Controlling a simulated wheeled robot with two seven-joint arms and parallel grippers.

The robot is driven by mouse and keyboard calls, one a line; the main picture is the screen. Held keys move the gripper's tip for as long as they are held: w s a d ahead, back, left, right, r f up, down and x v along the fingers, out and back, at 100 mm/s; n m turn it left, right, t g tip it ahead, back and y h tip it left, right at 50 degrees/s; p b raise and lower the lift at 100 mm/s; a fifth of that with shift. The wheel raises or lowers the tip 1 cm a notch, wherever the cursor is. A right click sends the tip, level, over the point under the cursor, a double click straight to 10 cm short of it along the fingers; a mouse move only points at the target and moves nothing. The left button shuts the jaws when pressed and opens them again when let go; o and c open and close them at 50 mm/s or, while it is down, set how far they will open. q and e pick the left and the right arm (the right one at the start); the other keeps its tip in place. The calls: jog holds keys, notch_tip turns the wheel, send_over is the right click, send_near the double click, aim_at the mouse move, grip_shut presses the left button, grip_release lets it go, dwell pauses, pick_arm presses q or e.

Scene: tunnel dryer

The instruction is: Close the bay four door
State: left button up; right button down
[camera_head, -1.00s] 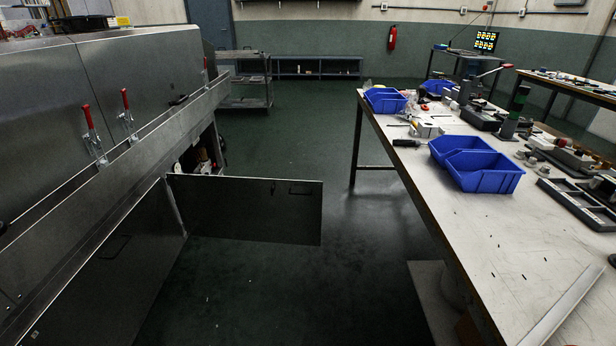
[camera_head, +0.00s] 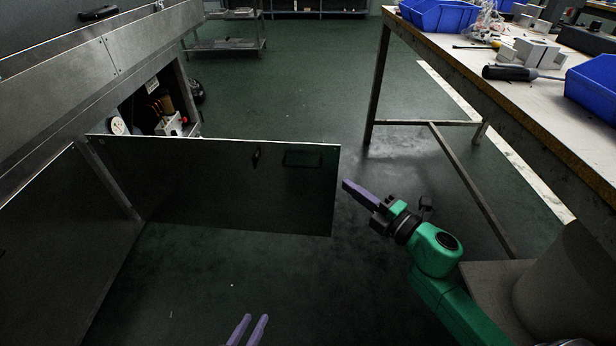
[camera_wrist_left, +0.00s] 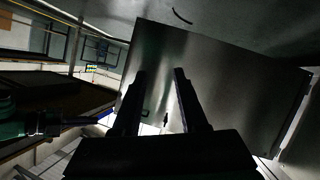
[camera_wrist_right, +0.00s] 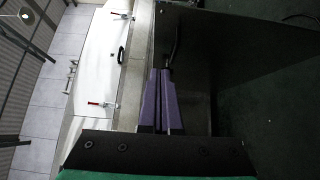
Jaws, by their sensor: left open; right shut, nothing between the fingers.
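The open bay door (camera_head: 225,185) is a dark metal panel standing out from the machine's lower side, hinged at its left edge beside an open bay (camera_head: 160,110). A handle (camera_head: 302,159) and a small latch (camera_head: 256,157) are near its free edge. My right gripper (camera_head: 348,187) is shut and empty, its purple fingers just right of the door's free edge; contact cannot be told. The right wrist view shows its fingers (camera_wrist_right: 160,75) beside the panel. My left gripper (camera_head: 250,322) is open and empty, low in front of the door. The left wrist view shows the panel (camera_wrist_left: 215,80) beyond its fingers.
The dryer's metal body (camera_head: 90,80) runs along the left. A workbench (camera_head: 480,80) with blue bins (camera_head: 445,14) stands at the right, its legs near my right arm. A grey trolley (camera_head: 225,35) stands behind. The green floor between is clear.

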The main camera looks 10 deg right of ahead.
jog(key=b, duration=0.2)
send_near(314, 149)
jog(key=w+a, duration=0.2)
jog(key=a, duration=0.2)
jog(key=shift+w+d+f, duration=0.1)
jog(key=shift+w+d, duration=0.1)
jog(key=shift+w, duration=0.3)
jog(key=shift+w+d, duration=0.25)
jog(key=shift+w, duration=0.2)
jog(key=shift+w+d+b, duration=0.3)
jog(key=shift+w, duration=0.35)
pick_arm(q)
jog(key=w+r+t, duration=0.3)
jog(key=w+r, duration=0.1)
jog(key=w, duration=0.2)
jog(key=shift+a, duration=0.2)
